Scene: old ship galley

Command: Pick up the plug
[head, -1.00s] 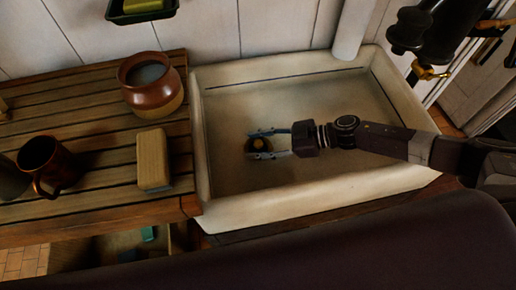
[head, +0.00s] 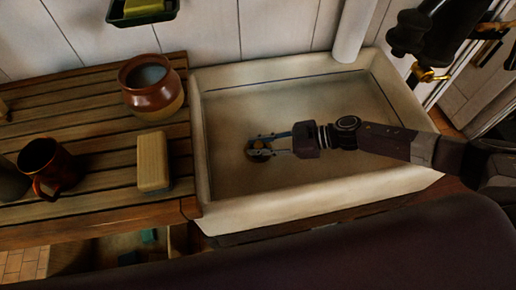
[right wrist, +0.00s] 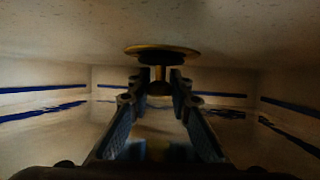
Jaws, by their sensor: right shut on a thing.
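The plug (head: 256,152) is a small dark round piece with a brass-coloured middle, at the left-centre of the sink (head: 300,206) floor in the head view. In the right wrist view the plug (right wrist: 160,50) shows as a brass-edged disc with a short stem. My right gripper (head: 264,146) reaches in from the right and is shut on the plug. In the right wrist view the fingertips (right wrist: 159,84) sit on both sides of the stem. I cannot tell whether the plug is clear of the sink floor. My left gripper is not in view.
The sink's raised pale walls surround the gripper. A black fixture with a brass spout (head: 432,74) hangs at upper right.

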